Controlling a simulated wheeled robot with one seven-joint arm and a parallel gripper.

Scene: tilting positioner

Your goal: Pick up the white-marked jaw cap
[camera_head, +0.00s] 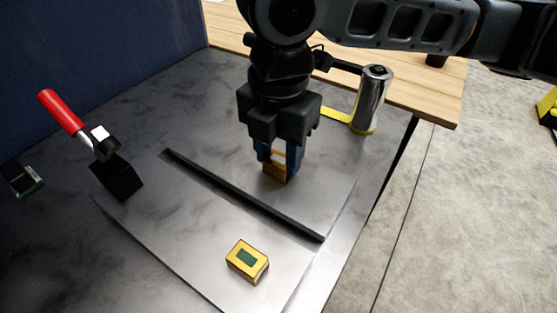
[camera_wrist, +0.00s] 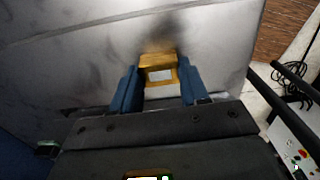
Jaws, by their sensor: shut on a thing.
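The white-marked jaw cap (camera_wrist: 160,75) is a small yellow block with a white patch, seen in the wrist view between the two blue fingers of my gripper (camera_wrist: 160,88). In the head view, my gripper (camera_head: 277,165) points down behind the black bar, shut on this cap (camera_head: 275,173), which is partly hidden by the fingers. I cannot tell whether the cap touches the metal surface. Another yellow jaw cap with a green mark (camera_head: 247,260) lies on the plate in front of the bar, apart from my gripper.
A long black bar (camera_head: 240,195) crosses the metal plate (camera_head: 190,245). A red-handled clamp (camera_head: 62,112) on a black block (camera_head: 117,178) stands at left. A shiny cylinder (camera_head: 372,98) stands at the back right. A blue panel (camera_head: 100,45) rises at the back left.

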